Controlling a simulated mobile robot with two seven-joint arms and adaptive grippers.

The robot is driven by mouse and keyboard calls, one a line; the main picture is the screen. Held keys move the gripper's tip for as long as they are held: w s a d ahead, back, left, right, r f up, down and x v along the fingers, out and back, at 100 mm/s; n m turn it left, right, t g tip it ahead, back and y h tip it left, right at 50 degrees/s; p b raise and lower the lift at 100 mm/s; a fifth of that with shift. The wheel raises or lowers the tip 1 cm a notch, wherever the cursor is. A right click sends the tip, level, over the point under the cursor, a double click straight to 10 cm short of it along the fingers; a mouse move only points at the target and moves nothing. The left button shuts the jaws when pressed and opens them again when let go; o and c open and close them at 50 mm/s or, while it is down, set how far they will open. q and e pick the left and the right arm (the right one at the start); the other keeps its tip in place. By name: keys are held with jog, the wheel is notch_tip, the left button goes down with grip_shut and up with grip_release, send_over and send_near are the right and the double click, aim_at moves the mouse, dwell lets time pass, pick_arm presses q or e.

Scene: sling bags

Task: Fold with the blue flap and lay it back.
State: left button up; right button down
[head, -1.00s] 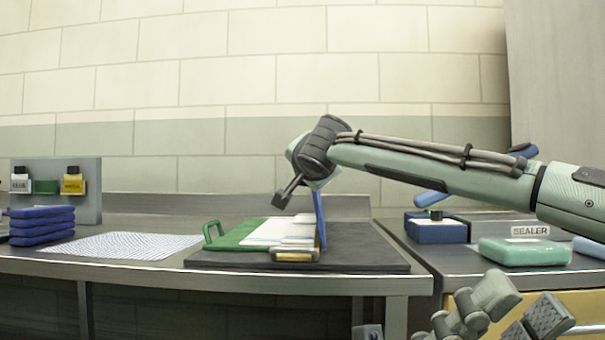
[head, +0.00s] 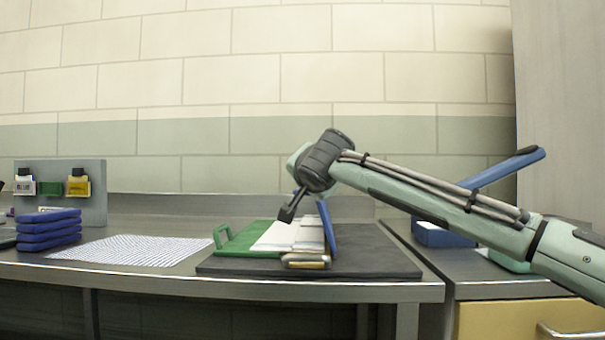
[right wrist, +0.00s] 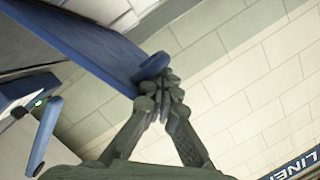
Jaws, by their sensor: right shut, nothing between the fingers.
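The blue flap (head: 330,226) stands steeply on the right of an opened sling bag, its top tilted to the left. It also shows in the right wrist view (right wrist: 85,42), with a rounded blue tab (right wrist: 152,66) at its end. The bag's green part with a handle (head: 228,243) and pale panels (head: 278,236) lie flat to the left. My right gripper (head: 286,214) is shut and empty, left of the flap's upper edge. In the right wrist view its closed fingertips (right wrist: 166,88) are at the tab; whether they touch is unclear. My left gripper is not in view.
The bag lies on a dark mat (head: 385,262). A patterned sheet (head: 130,250) and stacked blue cases (head: 48,230) are to the left, before a rack with bottles (head: 78,184). A blue box (head: 440,234) stands right, partly behind my arm.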

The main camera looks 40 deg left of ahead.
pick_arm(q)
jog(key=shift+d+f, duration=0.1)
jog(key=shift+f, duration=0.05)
pick_arm(e)
jog(key=shift+w+d+f, duration=0.2)
jog(key=shift+w+d, duration=0.05)
jog(key=shift+s+d, duration=0.35)
jog(key=shift+s, duration=0.1)
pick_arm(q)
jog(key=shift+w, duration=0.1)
pick_arm(e)
jog(key=v, duration=1.1)
jog(key=shift+r, duration=0.3)
jog(key=shift+s+a, duration=0.1)
